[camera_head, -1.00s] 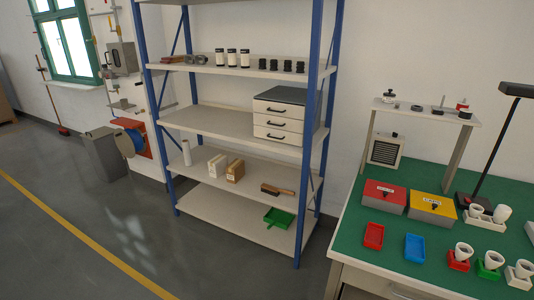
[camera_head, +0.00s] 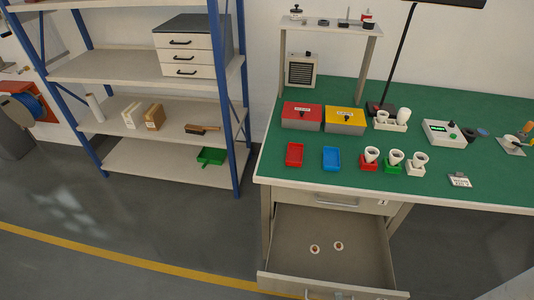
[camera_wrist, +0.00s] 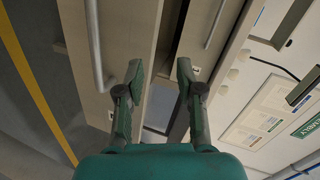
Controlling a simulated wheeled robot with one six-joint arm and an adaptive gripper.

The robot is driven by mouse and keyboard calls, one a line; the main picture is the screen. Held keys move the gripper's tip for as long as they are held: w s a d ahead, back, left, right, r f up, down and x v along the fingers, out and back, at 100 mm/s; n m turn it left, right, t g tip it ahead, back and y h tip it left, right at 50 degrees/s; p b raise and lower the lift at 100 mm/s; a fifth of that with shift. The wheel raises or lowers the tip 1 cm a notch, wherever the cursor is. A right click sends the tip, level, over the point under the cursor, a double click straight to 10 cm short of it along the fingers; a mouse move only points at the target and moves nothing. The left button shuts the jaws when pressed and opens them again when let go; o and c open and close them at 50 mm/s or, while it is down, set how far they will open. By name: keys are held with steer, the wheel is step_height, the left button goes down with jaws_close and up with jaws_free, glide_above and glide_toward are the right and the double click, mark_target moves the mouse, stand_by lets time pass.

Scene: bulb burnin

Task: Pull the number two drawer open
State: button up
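The green-topped workbench (camera_head: 300,170) has an upper drawer (camera_head: 300,198), closed, with a bar handle (camera_head: 338,203) and a small number tag (camera_head: 382,202) that looks like 3. Below it a drawer (camera_head: 290,240) stands pulled out, with two small round white-and-reddish items (camera_head: 315,249) inside. Its front and handle (camera_head: 330,294) are at the bottom edge; I cannot read its number. In the wrist view my gripper (camera_wrist: 160,72) is open and empty. One bar handle (camera_wrist: 95,45) lies left of its fingers and another (camera_wrist: 216,24) lies right. The head view does not show my gripper.
A blue-post shelf unit (camera_head: 238,130) with a three-drawer box (camera_head: 190,60) stands left of the bench. Boxes, trays and bulb holders cover parts of the bench top. The grey floor (camera_head: 150,215) left of the open drawer is clear.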

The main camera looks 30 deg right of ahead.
steer(key=s+a+r+n+t+y, duration=0.1)
steer(key=s+a+r+n+y, duration=0.1)
steer(key=a+r+n, duration=0.3)
steer(key=s+a+r+n+t+y, duration=0.1)
steer(key=s+a+r+n+y, duration=0.2)
steer(key=r+n, duration=0.8)
steer(key=s+a+r+n+t+y, duration=0.1)
steer(key=s+a+r+n+y, duration=0.2)
steer(key=a+r+n, duration=0.4)
step_height(320, 180, up, 2)
steer(key=shift+a+n+t+y, duration=0.3)
steer(key=shift+a+n+y, duration=0.15)
steer(key=shift+y, duration=0.25)
